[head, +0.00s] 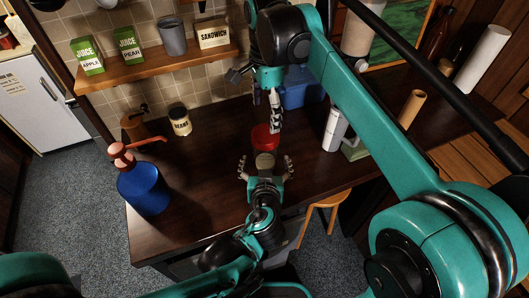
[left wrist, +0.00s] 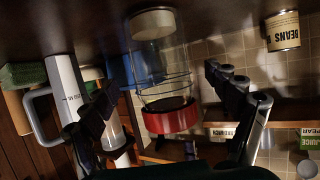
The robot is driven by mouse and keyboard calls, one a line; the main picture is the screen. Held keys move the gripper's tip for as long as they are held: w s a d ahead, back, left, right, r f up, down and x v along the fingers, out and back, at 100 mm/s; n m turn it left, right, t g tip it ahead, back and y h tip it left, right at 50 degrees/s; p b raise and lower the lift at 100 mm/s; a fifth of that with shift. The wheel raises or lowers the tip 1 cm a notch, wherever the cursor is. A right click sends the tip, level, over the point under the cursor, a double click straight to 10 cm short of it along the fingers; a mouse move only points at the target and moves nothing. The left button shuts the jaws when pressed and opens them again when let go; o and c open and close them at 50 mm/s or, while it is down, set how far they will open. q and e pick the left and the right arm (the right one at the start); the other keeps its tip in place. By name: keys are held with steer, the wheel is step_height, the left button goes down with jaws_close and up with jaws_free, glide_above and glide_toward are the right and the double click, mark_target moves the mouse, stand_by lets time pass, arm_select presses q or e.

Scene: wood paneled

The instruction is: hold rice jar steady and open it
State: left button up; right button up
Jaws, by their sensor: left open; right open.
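The rice jar is clear glass with a red lid (head: 265,138) and a pale layer, apparently rice (head: 264,160), in its bottom. It stands upright on the dark counter. In the left wrist view, turned upside down, the jar (left wrist: 160,60) and its lid (left wrist: 170,119) show between my left fingers. My left gripper (head: 265,170) is open, with a finger on each side of the jar's lower part; contact cannot be made out. My right gripper (head: 274,124) is open, pointing down just above the lid, seen edge-on. The gap between its fingers is hidden.
A blue bottle with a red pump (head: 145,190) stands at the counter's left end, with a beans can (head: 180,120) behind it. A white cylindrical jug (head: 335,130) stands right of the jar. A blue box (head: 305,92) is behind. The shelf (head: 160,65) holds juice cartons.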

mark_target(265, 133)
arm_select(q)
steer(key=shift+x, duration=2.7)
arm_select(e)
steer(key=shift+w, duration=0.2)
arm_select(q)
jaws_close()
arm_select(e)
steer(key=m, duration=0.6)
steer(key=shift+m, duration=0.3)
steer(key=m, duration=0.6)
steer(key=shift+f+m, duration=0.1)
steer(key=shift+m, duration=0.2)
steer(key=shift+f, duration=3.95)
